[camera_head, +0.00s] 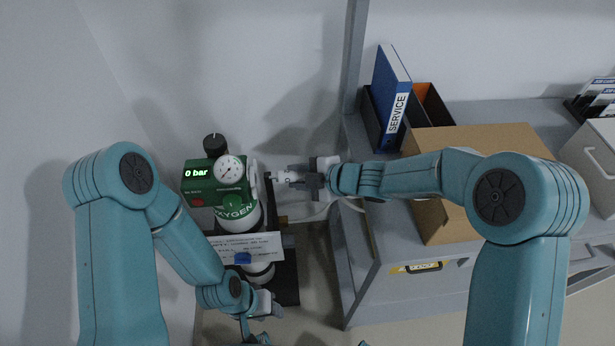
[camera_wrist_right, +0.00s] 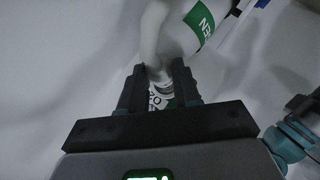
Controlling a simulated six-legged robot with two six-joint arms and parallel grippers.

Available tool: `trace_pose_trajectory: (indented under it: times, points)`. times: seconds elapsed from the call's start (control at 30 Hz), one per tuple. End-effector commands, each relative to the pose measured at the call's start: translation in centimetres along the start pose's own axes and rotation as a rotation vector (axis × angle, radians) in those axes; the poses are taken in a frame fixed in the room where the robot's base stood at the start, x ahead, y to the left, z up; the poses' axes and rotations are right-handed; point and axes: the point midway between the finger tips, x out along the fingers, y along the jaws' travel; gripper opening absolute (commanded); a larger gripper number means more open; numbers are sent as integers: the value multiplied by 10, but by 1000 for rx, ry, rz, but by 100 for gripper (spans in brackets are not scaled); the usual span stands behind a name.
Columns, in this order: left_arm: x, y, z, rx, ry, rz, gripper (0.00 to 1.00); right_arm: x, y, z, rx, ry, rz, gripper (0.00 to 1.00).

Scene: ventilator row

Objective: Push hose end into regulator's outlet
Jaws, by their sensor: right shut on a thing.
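The green regulator (camera_head: 205,185) with a round gauge and a "0 bar" display sits on top of the white oxygen cylinder (camera_head: 238,216). My right gripper (camera_head: 283,178) is to the right of the regulator. It is shut on the white hose end (camera_head: 279,176), which points left toward the regulator's side. A small gap seems to lie between them; the outlet itself is not clear. In the right wrist view, the fingers (camera_wrist_right: 161,88) close around the white hose end (camera_wrist_right: 160,80). My left gripper (camera_head: 264,306) is low in the head view, beside the cylinder's base; its jaws are unclear.
A white printed sheet (camera_head: 245,248) hangs in front of the cylinder. A grey cabinet (camera_head: 362,290) stands to the right, with a cardboard box (camera_head: 480,137) and a blue "SERVICE" binder (camera_head: 391,90) on it. A wall is behind.

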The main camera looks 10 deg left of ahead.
Motion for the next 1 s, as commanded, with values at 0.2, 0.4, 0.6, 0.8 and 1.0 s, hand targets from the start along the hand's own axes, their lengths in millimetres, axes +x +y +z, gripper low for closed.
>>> trace_pose_trajectory:
  times: [0.2,0.4,0.6,0.8,1.0]
  points:
    - [12,-4,0,0,0,0,43,13,0,-10,-3,1,1,0]
    - [12,-4,0,0,0,0,43,14,2,-14,1,0,1,0]
    - [10,-4,0,0,0,0,43,15,2,-15,1,0,0,0]
    - [8,-3,0,0,0,0,43,17,2,-16,0,0,1,0]
    - [8,-3,0,0,0,0,43,17,2,-16,0,0,1,0]
